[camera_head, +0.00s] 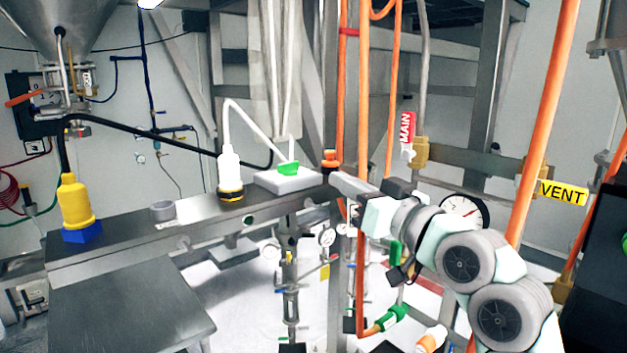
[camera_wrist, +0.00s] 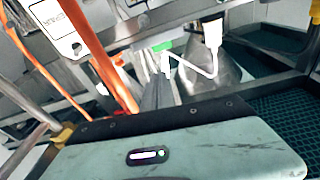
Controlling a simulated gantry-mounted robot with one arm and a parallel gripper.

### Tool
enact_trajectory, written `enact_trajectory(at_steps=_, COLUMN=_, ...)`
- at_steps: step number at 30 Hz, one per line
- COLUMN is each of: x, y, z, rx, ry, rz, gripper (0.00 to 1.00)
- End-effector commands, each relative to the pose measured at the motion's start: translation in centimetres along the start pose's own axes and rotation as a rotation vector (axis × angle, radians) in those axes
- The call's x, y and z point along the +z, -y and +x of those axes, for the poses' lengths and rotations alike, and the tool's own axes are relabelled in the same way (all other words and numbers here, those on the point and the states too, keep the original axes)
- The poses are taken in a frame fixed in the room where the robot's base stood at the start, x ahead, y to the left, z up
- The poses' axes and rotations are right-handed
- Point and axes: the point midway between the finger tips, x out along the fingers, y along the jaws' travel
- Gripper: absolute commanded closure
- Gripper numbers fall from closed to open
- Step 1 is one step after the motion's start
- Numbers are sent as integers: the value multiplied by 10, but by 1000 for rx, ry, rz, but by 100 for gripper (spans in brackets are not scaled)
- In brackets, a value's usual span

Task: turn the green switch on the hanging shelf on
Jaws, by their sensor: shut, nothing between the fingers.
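The green switch (camera_head: 288,168) sits on top of a white box (camera_head: 298,181) near the right end of the grey hanging shelf (camera_head: 202,212). I cannot tell which way the switch is tipped. It also shows small in the wrist view (camera_wrist: 163,46), beyond my fingers. My gripper (camera_head: 336,178) reaches in from the right, its grey fingers shut and empty, their tips pointing left at the box. The fingers also show in the wrist view (camera_wrist: 160,82). They appear apart from the switch; the exact gap is hard to tell.
A white plug (camera_head: 229,165) with a looping cable stands left of the box. A grey ring (camera_head: 163,210) and a yellow plug on a blue base (camera_head: 76,208) are farther left. An orange and black knob (camera_head: 329,158) is near my fingertips. Orange pipes (camera_head: 540,125) rise around my arm.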

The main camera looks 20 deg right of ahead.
Motion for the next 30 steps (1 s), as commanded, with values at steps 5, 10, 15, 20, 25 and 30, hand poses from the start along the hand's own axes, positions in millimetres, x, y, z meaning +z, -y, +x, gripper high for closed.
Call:
enact_trajectory(at_steps=5, x=1, y=22, z=-20, rx=-47, ry=118, rz=-92, gripper=100)
enact_trajectory(at_steps=10, x=2, y=27, z=-12, rx=-58, ry=139, rz=-102, gripper=100)
enact_trajectory(at_steps=15, x=5, y=29, z=17, rx=-60, ry=139, rz=-99, gripper=100)
enact_trajectory(at_steps=20, x=9, y=30, z=52, rx=-59, ry=137, rz=-99, gripper=100)
enact_trajectory(at_steps=25, x=13, y=32, z=85, rx=-57, ry=134, rz=-100, gripper=100)
enact_trajectory(at_steps=30, x=18, y=32, z=107, rx=-57, ry=137, rz=-100, gripper=100)
